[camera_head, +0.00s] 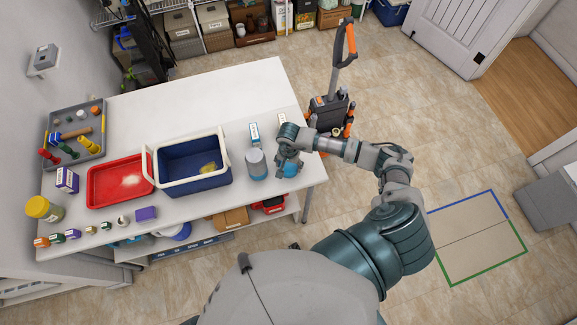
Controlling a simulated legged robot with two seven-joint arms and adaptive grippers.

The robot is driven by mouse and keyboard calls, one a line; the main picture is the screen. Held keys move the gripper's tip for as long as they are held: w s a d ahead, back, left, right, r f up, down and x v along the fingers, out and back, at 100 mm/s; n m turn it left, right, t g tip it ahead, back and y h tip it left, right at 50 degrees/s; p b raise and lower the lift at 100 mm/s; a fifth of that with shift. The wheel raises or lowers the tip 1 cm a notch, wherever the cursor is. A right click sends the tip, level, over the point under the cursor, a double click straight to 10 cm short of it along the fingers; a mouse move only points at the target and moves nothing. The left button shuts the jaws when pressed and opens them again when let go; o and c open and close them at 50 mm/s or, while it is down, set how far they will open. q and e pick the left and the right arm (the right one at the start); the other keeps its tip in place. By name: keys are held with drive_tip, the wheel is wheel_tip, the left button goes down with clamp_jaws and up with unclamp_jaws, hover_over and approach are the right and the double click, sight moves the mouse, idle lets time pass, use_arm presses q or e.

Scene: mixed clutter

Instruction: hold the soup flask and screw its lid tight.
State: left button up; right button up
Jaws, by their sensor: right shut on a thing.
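My right gripper (288,158) reaches in from the right over the table's right end. It is shut on a small blue container (289,171), whose top is mostly hidden by the fingers. Just left of it stands a second upright container (256,164) with a grey upper part and a blue lower part, apart from the gripper. I cannot tell for sure which of the two is the soup flask, or which piece is its lid. My left gripper is not in view.
On the white table (240,95) are a blue bin (190,185), a red tray (107,190), a grey tray (90,108) of tools and several small items along the front left. Two small cartons (254,134) stand behind the containers. The table's back middle is clear.

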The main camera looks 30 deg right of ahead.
wheel_tip(320, 180, up, 2)
drive_tip(key=shift+r, duration=0.2)
drive_tip(key=s+a+r+b, duration=0.1)
drive_tip(key=s+a+b, duration=0.1)
drive_tip(key=s+a, duration=0.8)
drive_tip(key=shift+s+a+r, duration=0.2)
drive_tip(key=shift+a+r, duration=0.05)
drive_tip(key=shift+a, duration=0.9)
